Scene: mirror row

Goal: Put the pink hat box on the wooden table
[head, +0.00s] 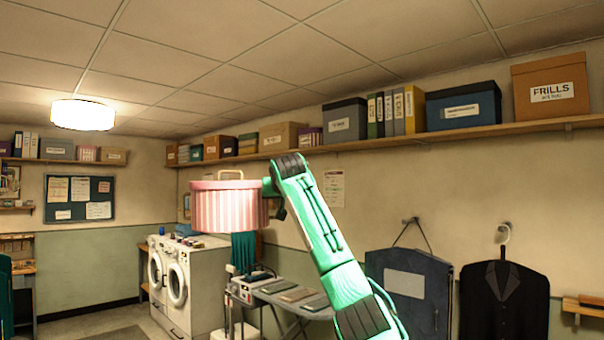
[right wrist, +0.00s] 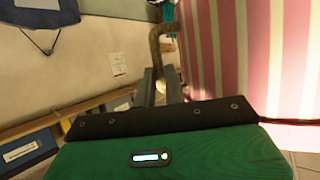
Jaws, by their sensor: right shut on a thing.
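The pink hat box (head: 228,208) is a round box with pink and white stripes, a pink lid and a tan handle on top. It hangs in the air in the middle of the head view. My right gripper (head: 268,187) is at its right side, at lid height. In the right wrist view the striped wall of the hat box (right wrist: 245,55) fills the right side, and the fingers of my right gripper (right wrist: 160,85) are shut on its tan handle (right wrist: 158,45). The wooden table cannot be made out for sure. My left gripper is not in view.
A long wall shelf (head: 440,137) with boxes and binders runs along the right wall. White washing machines (head: 190,280) and an ironing board (head: 290,298) stand below and beyond the box. Garment bags (head: 410,290) hang at the right.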

